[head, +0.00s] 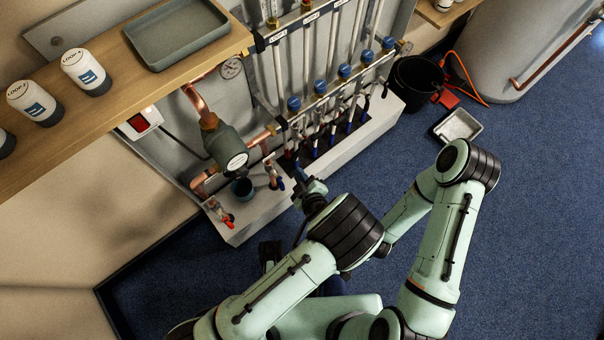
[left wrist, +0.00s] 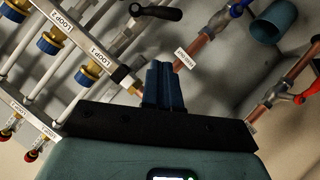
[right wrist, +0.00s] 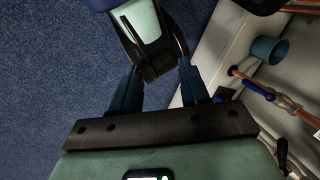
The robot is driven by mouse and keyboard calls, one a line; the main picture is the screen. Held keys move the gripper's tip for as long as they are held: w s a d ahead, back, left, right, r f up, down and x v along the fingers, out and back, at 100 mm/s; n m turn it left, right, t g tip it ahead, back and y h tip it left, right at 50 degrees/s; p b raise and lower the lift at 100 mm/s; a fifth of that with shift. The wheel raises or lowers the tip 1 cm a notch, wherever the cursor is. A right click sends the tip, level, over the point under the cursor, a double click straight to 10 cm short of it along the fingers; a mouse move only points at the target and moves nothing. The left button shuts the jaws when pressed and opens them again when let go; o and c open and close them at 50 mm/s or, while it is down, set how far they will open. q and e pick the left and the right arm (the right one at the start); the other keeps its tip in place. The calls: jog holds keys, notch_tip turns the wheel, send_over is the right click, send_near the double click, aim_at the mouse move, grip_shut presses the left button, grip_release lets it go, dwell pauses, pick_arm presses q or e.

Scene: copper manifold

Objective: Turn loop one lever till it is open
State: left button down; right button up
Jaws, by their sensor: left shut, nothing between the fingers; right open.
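The manifold's lower rail (left wrist: 72,45) carries blue-capped brass valves; the valve beside the "LOOP 1" label (left wrist: 98,62) is the one nearest my left gripper (left wrist: 163,85). That gripper is shut and empty, its fingertips to the right of this label in the left wrist view. A black lever (left wrist: 155,12) shows above the fingertips, apart from them; I cannot tell for sure which loop it belongs to. In the head view my left gripper (head: 302,182) is at the manifold's front left end and partly hides the nearest valves. My right gripper (right wrist: 158,88) is open, with part of my own arm showing beyond its fingers.
A pump with copper pipes (head: 226,147) stands left of the manifold. A red-handled valve (head: 226,218) and a blue-green cup (head: 242,187) are below it. A black bucket (head: 416,84) and a metal tray (head: 457,126) stand right.

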aim_at(299, 151)
pick_arm(q)
jog(key=w+f+b, duration=0.3)
jog(key=w+f, duration=0.3)
jog(key=w, duration=0.2)
jog(key=shift+a, duration=0.35)
pick_arm(e)
jog(key=w+d+f+t+h, duration=0.1)
jog(key=w+d+f, duration=0.1)
jog(key=w+f, duration=0.2)
jog(key=shift+w+d+t, duration=0.3)
jog(key=shift+w+t, duration=0.1)
jog(key=shift+w, duration=0.25)
pick_arm(q)
jog(key=shift+f, duration=0.15)
pick_arm(e)
jog(key=shift+f, duration=0.1)
pick_arm(q)
jog(key=shift+f+n+b, duration=0.15)
jog(key=shift+n+b, duration=0.15)
pick_arm(e)
jog(key=shift+w+a+f, duration=0.15)
jog(key=shift+w+a, duration=0.15)
jog(key=shift+a, duration=0.05)
